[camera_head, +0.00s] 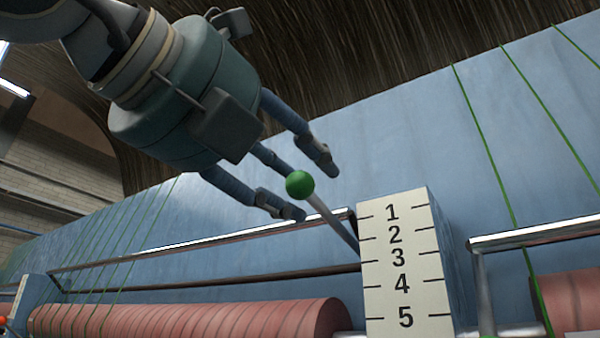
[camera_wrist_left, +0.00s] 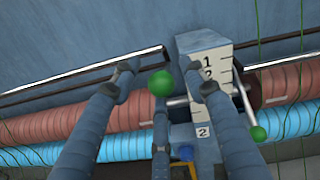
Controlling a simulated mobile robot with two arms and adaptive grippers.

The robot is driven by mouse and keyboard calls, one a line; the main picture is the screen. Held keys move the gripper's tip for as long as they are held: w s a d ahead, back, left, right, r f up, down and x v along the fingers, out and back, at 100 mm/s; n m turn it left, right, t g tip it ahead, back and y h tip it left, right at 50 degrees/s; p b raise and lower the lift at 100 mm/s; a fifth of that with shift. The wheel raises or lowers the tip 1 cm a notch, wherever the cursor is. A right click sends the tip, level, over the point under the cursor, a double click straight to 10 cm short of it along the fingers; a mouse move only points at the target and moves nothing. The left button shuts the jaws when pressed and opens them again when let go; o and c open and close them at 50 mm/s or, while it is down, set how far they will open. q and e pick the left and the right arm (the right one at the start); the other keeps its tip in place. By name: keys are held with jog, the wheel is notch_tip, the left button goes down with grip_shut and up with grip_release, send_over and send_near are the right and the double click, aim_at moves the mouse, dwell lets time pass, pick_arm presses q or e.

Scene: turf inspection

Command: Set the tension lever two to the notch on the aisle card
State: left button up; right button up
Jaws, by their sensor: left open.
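A lever with a green ball knob (camera_head: 299,184) and a metal rod leans up and left from behind the white scale plate (camera_head: 397,262), which is numbered 1 to 5. In the left wrist view the knob (camera_wrist_left: 161,84) sits between the fingers, left of the scale plate (camera_wrist_left: 222,70). A small plate marked 2 (camera_wrist_left: 202,131) is below the scale. I cannot see the aisle card or my right gripper.
A second green knob (camera_wrist_left: 258,133) on a rod is right of the scale. A metal rail (camera_head: 200,241) runs left of the scale, another rail (camera_head: 535,233) right. Red ribbed rolls (camera_head: 190,325) lie below. A blue sloping surface (camera_head: 400,150) with green lines rises behind.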

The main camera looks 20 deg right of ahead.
pick_arm(q)
jog(key=v, duration=1.1)
jog(key=shift+r, duration=0.1)
